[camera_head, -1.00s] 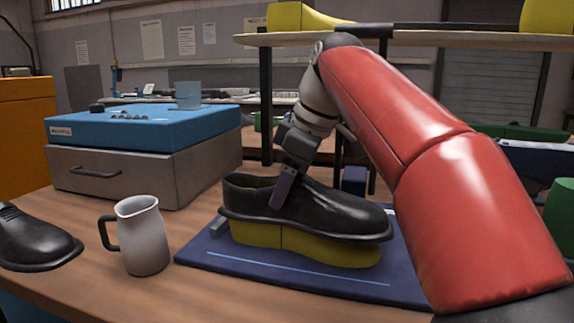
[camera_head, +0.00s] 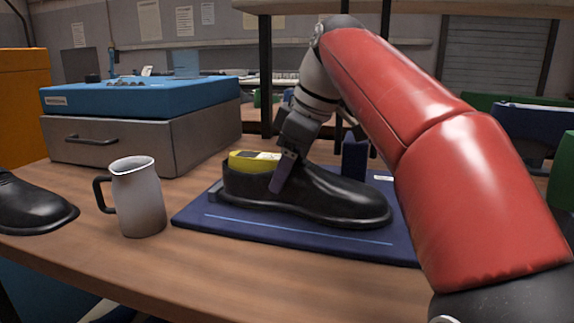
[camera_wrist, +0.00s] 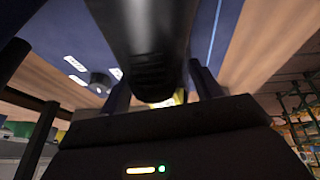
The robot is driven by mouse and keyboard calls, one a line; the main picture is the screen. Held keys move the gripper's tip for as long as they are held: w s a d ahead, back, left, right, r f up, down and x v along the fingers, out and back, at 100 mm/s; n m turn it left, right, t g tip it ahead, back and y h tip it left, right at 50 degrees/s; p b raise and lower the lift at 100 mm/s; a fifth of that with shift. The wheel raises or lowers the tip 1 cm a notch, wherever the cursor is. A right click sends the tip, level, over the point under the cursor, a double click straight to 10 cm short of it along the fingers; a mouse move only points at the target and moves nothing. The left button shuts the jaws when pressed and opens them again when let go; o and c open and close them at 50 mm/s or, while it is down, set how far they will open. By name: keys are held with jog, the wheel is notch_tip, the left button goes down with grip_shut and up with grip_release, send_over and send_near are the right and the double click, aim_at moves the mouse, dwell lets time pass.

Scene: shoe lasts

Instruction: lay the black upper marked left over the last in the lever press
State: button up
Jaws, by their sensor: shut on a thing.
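The black upper (camera_head: 318,195) sits down over the yellow last (camera_head: 254,160) on the blue base of the press (camera_head: 225,226). Only the top of the last shows, inside the upper's opening. The toe of the upper points right. My gripper (camera_head: 281,180) is shut on the upper near its opening, with one finger against the near side. In the wrist view the upper (camera_wrist: 148,40) runs between the two fingers (camera_wrist: 157,88), with a bit of yellow last (camera_wrist: 165,102) below it. No left marking on the upper is readable.
A white jug (camera_head: 138,198) stands left of the press base. Another black shoe or upper (camera_head: 30,205) lies at the far left. A grey drawer unit (camera_head: 130,147) with a blue top is behind. A dark blue block (camera_head: 354,157) stands behind the upper. Bare wood lies in front.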

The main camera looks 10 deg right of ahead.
jog(key=shift+f+b, duration=0.45)
jog(key=shift+f, duration=0.15)
dwell(0.4)
jog(key=o, duration=1.2)
jog(key=shift+c, duration=0.2)
jog(key=p+v, duration=0.2)
jog(key=v, duration=0.5)
jog(key=shift+w+a, duration=0.1)
jog(key=shift+d+r, duration=0.2)
jog(key=shift+r, duration=0.2)
jog(key=shift+s, duration=0.2)
